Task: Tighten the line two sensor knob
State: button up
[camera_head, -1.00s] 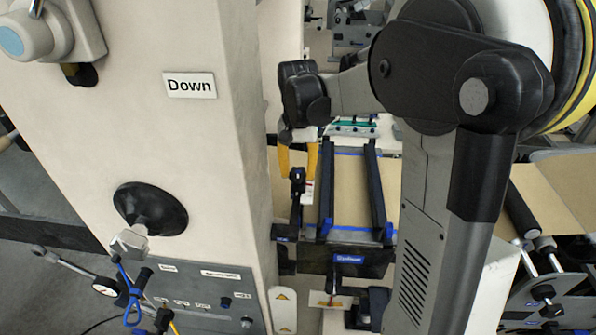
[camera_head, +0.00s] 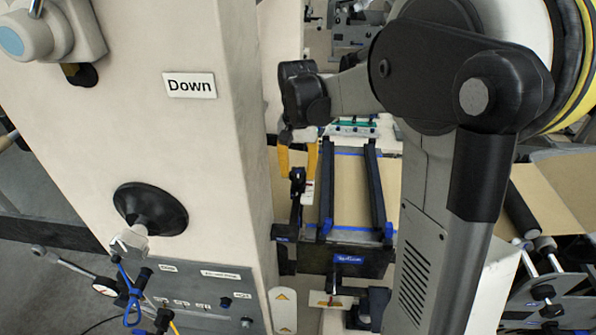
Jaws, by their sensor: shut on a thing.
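My gripper (camera_head: 297,163) has two yellow-orange fingers that point down beside the edge of the cream machine column. A small black knob-like part (camera_head: 297,181) sits at the fingertips, at the top of a dark bracket with a white label (camera_head: 308,192). The fingers are closed on this part, though their contact is small and hard to make out. I cannot read which line the label names. My arm reaches in from the right and hides part of the machine behind it.
The cream column (camera_head: 225,130) with a "Down" sign (camera_head: 189,85) stands close at the left of my gripper. Dark rails (camera_head: 325,185) over a kraft web (camera_head: 349,185) lie to the right. A black handwheel (camera_head: 150,208) and a control panel (camera_head: 205,290) are at the lower left.

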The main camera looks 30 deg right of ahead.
aim_at(298, 174)
jog(key=o, duration=1.2)
jog(key=shift+o, duration=0.2)
notch_tip(298, 174, up, 12)
jog(key=shift+s, duration=0.1)
